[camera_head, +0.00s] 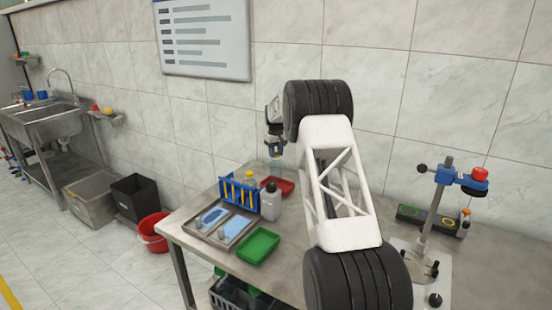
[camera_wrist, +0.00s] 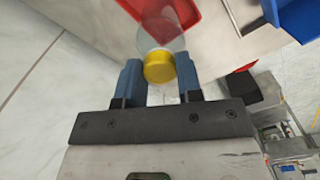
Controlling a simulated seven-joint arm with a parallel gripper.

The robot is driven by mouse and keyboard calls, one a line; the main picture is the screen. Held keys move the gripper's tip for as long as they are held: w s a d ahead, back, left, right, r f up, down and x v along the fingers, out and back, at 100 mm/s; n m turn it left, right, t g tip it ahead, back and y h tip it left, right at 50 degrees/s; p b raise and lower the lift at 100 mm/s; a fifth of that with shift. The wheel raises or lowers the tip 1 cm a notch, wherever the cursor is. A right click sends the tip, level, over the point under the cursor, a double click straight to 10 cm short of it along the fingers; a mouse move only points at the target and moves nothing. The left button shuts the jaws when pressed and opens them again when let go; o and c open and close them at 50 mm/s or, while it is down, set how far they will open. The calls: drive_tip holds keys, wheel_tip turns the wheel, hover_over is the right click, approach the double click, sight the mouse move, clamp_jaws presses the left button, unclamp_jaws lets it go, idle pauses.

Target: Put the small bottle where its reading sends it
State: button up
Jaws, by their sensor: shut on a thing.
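A small clear bottle with a yellow cap (camera_wrist: 159,67) is between the two blue fingers of my gripper (camera_wrist: 160,82) in the wrist view. My gripper is shut on it at the cap. Its see-through body reaches away from the fingers, with a red tray (camera_wrist: 172,15) behind it. In the head view my gripper (camera_head: 274,148) is above the back of the bench, over the red tray (camera_head: 280,187). There the bottle is too small to make out clearly. I can see no reading on it.
On the bench are a blue tube rack (camera_head: 239,191), a white dark-capped bottle (camera_head: 270,202), a yellow-topped bottle (camera_head: 249,178), a green tray (camera_head: 258,246) and a metal tray (camera_head: 197,238). At right are a stand with a red knob (camera_head: 480,174) and a dark ringed panel (camera_head: 411,213).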

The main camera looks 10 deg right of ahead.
drive_tip(key=shift+f, duration=1.3)
drive_tip(key=o, duration=0.9)
wheel_tip(320, 180, up, 12)
drive_tip(key=shift+r, duration=0.1)
idle(0.3)
